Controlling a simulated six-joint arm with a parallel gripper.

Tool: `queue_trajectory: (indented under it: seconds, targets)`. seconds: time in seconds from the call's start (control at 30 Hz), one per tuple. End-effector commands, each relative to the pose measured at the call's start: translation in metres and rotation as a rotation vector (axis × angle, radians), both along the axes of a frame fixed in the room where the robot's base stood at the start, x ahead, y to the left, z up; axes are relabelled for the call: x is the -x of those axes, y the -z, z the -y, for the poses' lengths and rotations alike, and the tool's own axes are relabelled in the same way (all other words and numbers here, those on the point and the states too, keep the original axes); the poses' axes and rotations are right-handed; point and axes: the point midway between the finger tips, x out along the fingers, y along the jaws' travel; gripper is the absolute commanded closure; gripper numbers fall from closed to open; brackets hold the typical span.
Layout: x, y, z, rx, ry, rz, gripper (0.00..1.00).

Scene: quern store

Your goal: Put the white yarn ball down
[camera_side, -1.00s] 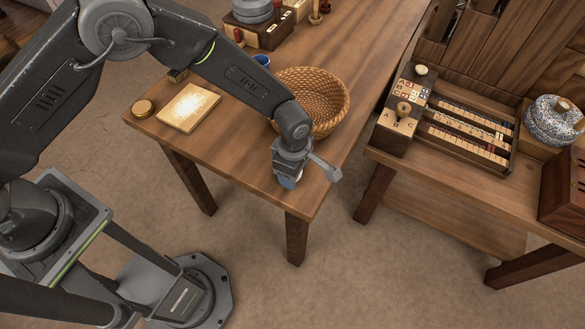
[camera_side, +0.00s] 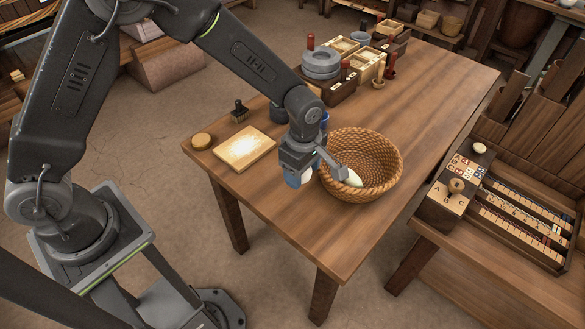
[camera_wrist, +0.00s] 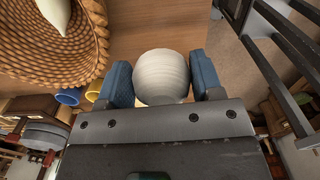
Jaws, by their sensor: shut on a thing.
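My gripper (camera_side: 298,180) is shut on the white yarn ball (camera_wrist: 161,76), which sits between the two blue finger pads in the wrist view. In the side view the gripper and ball are at the left side of the woven basket (camera_side: 385,187), over the front part of the wooden table (camera_side: 300,235). The gripper hides most of the ball there. I cannot tell whether the ball touches the table. The basket also shows at the upper left of the wrist view (camera_wrist: 85,72).
A pale, pointed thing (camera_side: 353,179) lies in the basket. A board with a whitish top (camera_side: 244,148), a round tin (camera_side: 201,140) and a brush (camera_side: 239,112) are to the left. Grey stacked rings (camera_side: 321,63) stand behind. The table front is clear.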

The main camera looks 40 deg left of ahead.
Motion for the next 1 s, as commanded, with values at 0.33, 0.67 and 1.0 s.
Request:
queue_trajectory:
  seconds: [0.33,0.67,1.0]
  targets:
    - [-0.023,-0.002,-0.072,0.000,-0.005,0.001,0.63]
    - [-0.030,-0.003,-0.243,0.001,0.016,0.000,0.63]
    - [0.023,-0.004,-0.391,0.001,0.042,0.000,0.63]
